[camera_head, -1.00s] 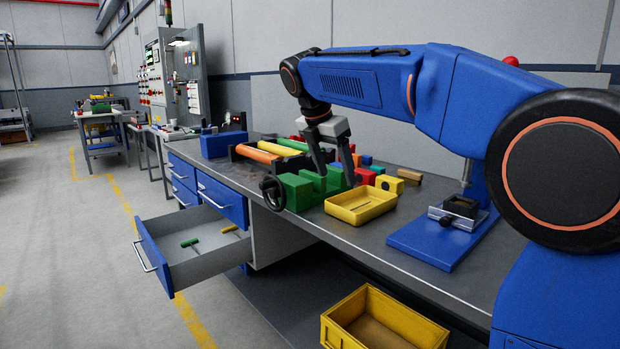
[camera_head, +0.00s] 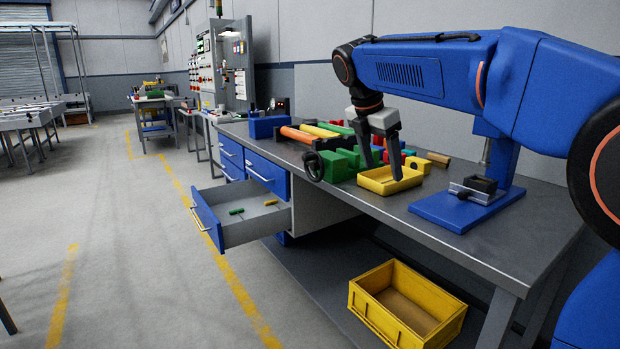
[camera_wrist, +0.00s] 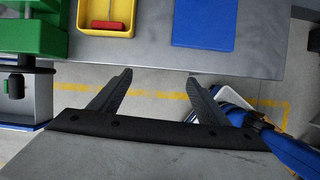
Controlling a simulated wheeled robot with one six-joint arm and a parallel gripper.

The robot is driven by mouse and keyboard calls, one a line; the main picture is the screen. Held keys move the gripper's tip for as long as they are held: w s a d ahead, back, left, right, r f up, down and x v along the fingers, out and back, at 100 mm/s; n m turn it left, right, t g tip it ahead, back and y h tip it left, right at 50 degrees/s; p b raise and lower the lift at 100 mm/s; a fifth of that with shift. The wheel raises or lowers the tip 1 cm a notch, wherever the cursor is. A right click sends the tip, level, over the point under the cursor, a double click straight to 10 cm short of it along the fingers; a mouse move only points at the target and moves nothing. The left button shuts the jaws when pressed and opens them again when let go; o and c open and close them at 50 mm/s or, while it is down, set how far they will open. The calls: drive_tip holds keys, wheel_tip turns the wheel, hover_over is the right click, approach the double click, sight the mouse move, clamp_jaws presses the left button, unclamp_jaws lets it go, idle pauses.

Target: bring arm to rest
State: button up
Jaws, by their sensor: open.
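My arm (camera_head: 410,75) is blue with black joints and reaches from the right over the workbench. My gripper (camera_head: 384,172) points down, with its two dark fingers apart and nothing between them. In the head view the fingers overlap the yellow tray (camera_head: 372,187). In the wrist view the gripper (camera_wrist: 160,76) has its fingertips apart, seen against the floor just off the bench's front edge. There the yellow tray (camera_wrist: 92,30), with a red piece in it, lies beyond the fingers and clear of them.
The workbench (camera_head: 325,190) holds a green vise (camera_head: 333,166), coloured rollers and a blue plate (camera_head: 440,210) with a small fixture. An open drawer (camera_head: 215,232) juts out at the left. A yellow crate (camera_head: 365,309) stands below the bench. The floor at left is open.

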drive_tip(key=s+d+f+m+y, duration=0.1)
drive_tip(key=s+d+f+m, duration=0.15)
drive_tip(key=s, duration=0.25)
drive_tip(key=s+d+f+m, duration=0.1)
drive_tip(key=s+d+m, duration=0.2)
drive_tip(key=s+m, duration=0.15)
drive_tip(key=s+d+f+m+t+y, duration=0.1)
drive_tip(key=s+d+f+m, duration=0.2)
drive_tip(key=s+f+m, duration=0.5)
drive_tip(key=s+d+f+m+t+y, duration=0.1)
drive_tip(key=s+d+f+m, duration=0.2)
drive_tip(key=s+f+m, duration=0.6)
drive_tip(key=s+f, duration=0.4)
drive_tip(key=s, duration=0.4)
drive_tip(key=shift+s+f+y, duration=0.15)
drive_tip(key=shift+f+y, duration=0.1)
drive_tip(key=shift+y, duration=0.05)
